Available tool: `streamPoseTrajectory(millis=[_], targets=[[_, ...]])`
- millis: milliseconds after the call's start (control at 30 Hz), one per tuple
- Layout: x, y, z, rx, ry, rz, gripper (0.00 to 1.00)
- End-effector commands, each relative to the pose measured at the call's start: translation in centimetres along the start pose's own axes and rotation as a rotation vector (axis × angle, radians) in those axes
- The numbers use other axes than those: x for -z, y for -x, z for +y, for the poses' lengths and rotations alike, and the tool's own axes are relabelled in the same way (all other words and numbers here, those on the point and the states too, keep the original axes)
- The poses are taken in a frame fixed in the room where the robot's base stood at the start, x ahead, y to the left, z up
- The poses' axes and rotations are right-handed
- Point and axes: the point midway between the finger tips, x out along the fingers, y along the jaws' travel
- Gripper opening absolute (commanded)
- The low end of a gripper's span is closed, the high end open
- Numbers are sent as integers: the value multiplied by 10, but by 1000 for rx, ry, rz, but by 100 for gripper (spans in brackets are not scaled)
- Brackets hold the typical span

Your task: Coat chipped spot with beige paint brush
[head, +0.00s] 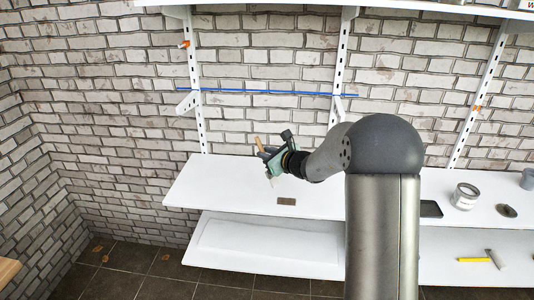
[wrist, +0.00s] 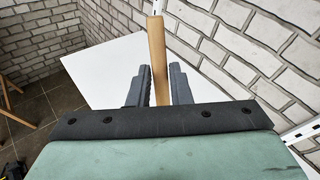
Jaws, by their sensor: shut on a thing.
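My gripper (head: 268,160) is above the left part of the upper white shelf (head: 230,190). It is shut on the paint brush, whose tan wooden handle (head: 259,143) points up. In the wrist view the brush handle (wrist: 158,60) stands between the two dark fingers (wrist: 157,88). A pale end shows below the gripper in the head view; its colour is too small to judge. A small brown patch (head: 286,201) is on the shelf, right of and nearer than the gripper. I cannot tell whether it is the chipped spot or a loose piece.
A pale can (head: 465,196), a dark flat tray (head: 431,209) and a dark round item (head: 507,211) are on the shelf at right. A hammer (head: 495,259) and a yellow item (head: 473,260) lie on the lower shelf (head: 215,255). White uprights (head: 198,110) stand against the brick wall.

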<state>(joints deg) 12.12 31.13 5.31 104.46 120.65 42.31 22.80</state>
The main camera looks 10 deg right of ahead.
Motion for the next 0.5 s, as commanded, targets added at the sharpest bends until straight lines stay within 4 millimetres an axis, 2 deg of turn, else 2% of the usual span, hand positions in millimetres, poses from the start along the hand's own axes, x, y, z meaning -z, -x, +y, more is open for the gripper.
streamPoseTrajectory(millis=[200,500], targets=[[8,0,-3,5,3,-3,0],[1,7,-11,17,-2,2,0]])
